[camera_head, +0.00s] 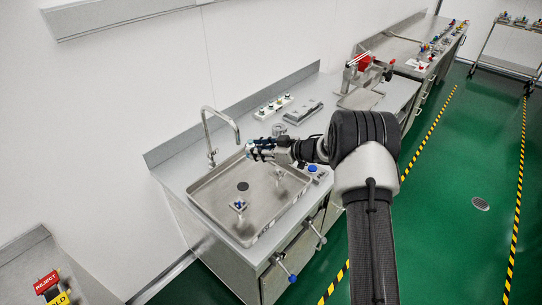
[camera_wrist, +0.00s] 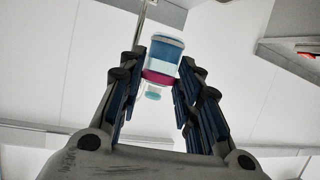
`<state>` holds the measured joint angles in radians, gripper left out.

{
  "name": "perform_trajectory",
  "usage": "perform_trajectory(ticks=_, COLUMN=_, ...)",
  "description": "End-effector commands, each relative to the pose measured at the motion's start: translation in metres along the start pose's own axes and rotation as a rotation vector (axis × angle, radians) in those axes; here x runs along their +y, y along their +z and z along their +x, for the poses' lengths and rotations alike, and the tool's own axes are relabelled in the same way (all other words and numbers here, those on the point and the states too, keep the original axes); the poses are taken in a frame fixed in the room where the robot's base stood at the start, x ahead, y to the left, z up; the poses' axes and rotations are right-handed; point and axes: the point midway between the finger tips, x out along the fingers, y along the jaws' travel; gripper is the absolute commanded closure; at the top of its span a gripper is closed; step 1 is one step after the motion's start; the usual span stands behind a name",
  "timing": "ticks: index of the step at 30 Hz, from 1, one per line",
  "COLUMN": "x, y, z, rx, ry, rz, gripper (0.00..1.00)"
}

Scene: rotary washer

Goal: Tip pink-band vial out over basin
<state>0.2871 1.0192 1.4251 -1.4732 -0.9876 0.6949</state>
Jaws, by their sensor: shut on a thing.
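The pink-band vial (camera_wrist: 165,53) shows in the wrist view between the fingertips of my gripper (camera_wrist: 162,66). It has a clear and blue body with a pink band (camera_wrist: 160,78) below, and a small pale part under the band. My gripper is shut on it. In the head view my gripper (camera_head: 260,151) is above the back right part of the steel basin (camera_head: 215,218), right of the tap. The vial is too small there to tell its tilt. The basin has a dark round drain (camera_head: 243,186) in its floor.
A tall curved tap (camera_head: 211,130) stands at the basin's back edge. A small blue-topped fitting (camera_head: 238,205) is in the basin. Several small items (camera_head: 273,106), a grey device (camera_head: 303,112) and a red-handled rig (camera_head: 362,75) stand farther along the counter. The basin's left part is clear.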

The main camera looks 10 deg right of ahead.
Motion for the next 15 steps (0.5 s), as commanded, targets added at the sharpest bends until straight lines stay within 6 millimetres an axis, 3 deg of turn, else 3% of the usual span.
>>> perform_trajectory(ticks=3, x=0.002, y=0.030, z=-0.010, rx=0.009, ry=-0.105, rz=-0.048, gripper=0.92)
perform_trajectory(ticks=7, x=0.001, y=0.055, z=-0.019, rx=0.017, ry=-0.174, rz=-0.086, gripper=0.92)
perform_trajectory(ticks=15, x=-0.001, y=0.068, z=-0.024, rx=0.013, ry=-0.201, rz=-0.131, gripper=0.92)
